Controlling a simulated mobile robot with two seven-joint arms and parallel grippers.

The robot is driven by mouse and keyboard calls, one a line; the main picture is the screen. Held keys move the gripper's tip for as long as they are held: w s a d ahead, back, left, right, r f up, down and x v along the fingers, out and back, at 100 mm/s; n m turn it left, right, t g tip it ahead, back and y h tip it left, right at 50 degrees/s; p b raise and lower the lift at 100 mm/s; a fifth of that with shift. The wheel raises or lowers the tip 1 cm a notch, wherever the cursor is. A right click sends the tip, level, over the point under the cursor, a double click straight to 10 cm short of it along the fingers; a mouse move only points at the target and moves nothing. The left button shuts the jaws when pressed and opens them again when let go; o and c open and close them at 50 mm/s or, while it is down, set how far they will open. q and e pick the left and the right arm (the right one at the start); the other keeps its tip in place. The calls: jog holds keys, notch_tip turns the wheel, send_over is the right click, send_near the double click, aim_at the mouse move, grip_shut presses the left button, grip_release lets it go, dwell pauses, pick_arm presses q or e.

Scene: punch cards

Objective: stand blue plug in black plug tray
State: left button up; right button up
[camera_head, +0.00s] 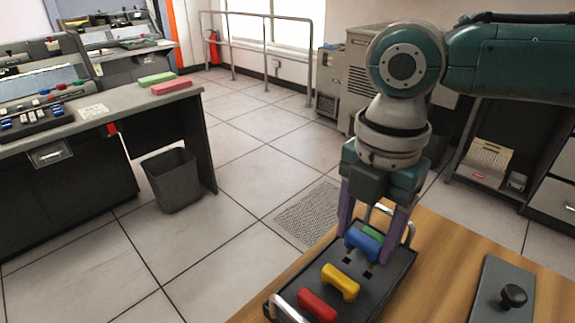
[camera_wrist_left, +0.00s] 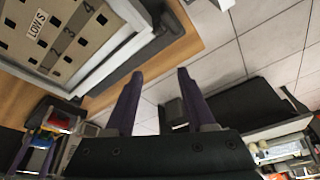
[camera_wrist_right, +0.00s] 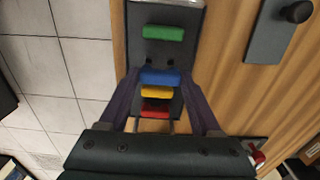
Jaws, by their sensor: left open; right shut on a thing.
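The blue plug (camera_head: 361,242) is a bar-shaped handle between the fingers of my right gripper (camera_head: 366,240), which is shut on it. It also shows across the fingertips in the right wrist view (camera_wrist_right: 160,77). The black plug tray (camera_head: 390,279) lies on the wooden table with a metal handle at each end. Two empty holes (camera_wrist_right: 158,62) show between the green plug (camera_wrist_right: 163,33) and the blue one. My left gripper (camera_wrist_left: 160,74) is open and empty, seen only in the left wrist view.
A yellow plug (camera_head: 341,283) and a red plug (camera_head: 317,305) stand in the tray's near half. A grey plate with a black knob (camera_head: 513,296) lies to the right on the wooden table (camera_head: 440,270).

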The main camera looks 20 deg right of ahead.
aim_at(365, 238)
pick_arm(q)
jog(key=shift+f+b, duration=0.3)
jog(key=shift+f, duration=0.35)
pick_arm(e)
jog(key=shift+f, duration=0.55)
pick_arm(q)
jog(key=shift+d+r, duration=0.1)
jog(key=shift+d, duration=0.1)
jog(key=shift+a+f, duration=0.15)
jog(key=shift+f, duration=0.05)
pick_arm(e)
jog(key=shift+f, duration=0.5)
pick_arm(q)
jog(key=shift+f+b, duration=0.35)
jog(key=shift+b, duration=0.1)
pick_arm(e)
jog(key=shift+d+f, duration=0.1)
jog(key=shift+f, duration=0.75)
jog(key=o, duration=1.2)
jog(key=shift+r, duration=0.15)
